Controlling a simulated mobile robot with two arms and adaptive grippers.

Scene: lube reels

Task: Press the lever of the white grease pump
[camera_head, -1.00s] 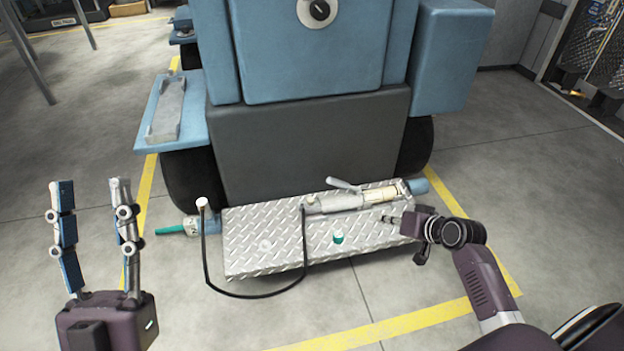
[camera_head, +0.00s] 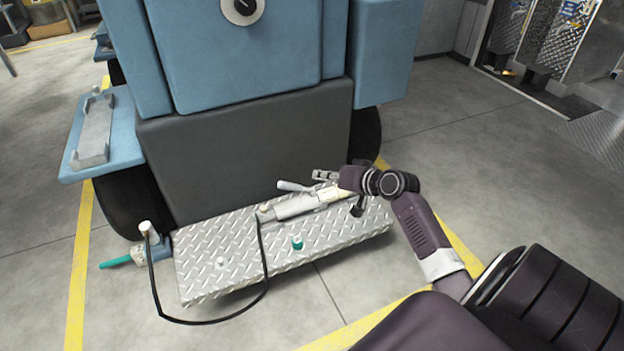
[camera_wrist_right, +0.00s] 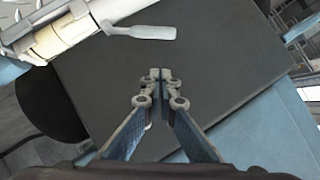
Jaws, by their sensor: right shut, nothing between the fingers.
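The white grease pump (camera_head: 300,207) lies on the diamond-plate step in the head view, with a black hose at its left end. Its pale lever (camera_head: 294,186) sticks up and to the left from the pump body. In the right wrist view the lever (camera_wrist_right: 145,32) is a flat pale paddle at the top, beside the cream and silver pump body (camera_wrist_right: 62,38). My right gripper (camera_head: 318,176) is shut and empty, above the pump and just right of the lever's tip. In the wrist view its fingertips (camera_wrist_right: 160,73) are apart from the lever. My left gripper is out of view.
The diamond-plate step (camera_head: 215,258) carries a small green cap (camera_head: 297,243). The black hose (camera_head: 200,320) loops off its front edge. A dark grey machine panel (camera_head: 240,150) stands close behind. Open floor lies in front.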

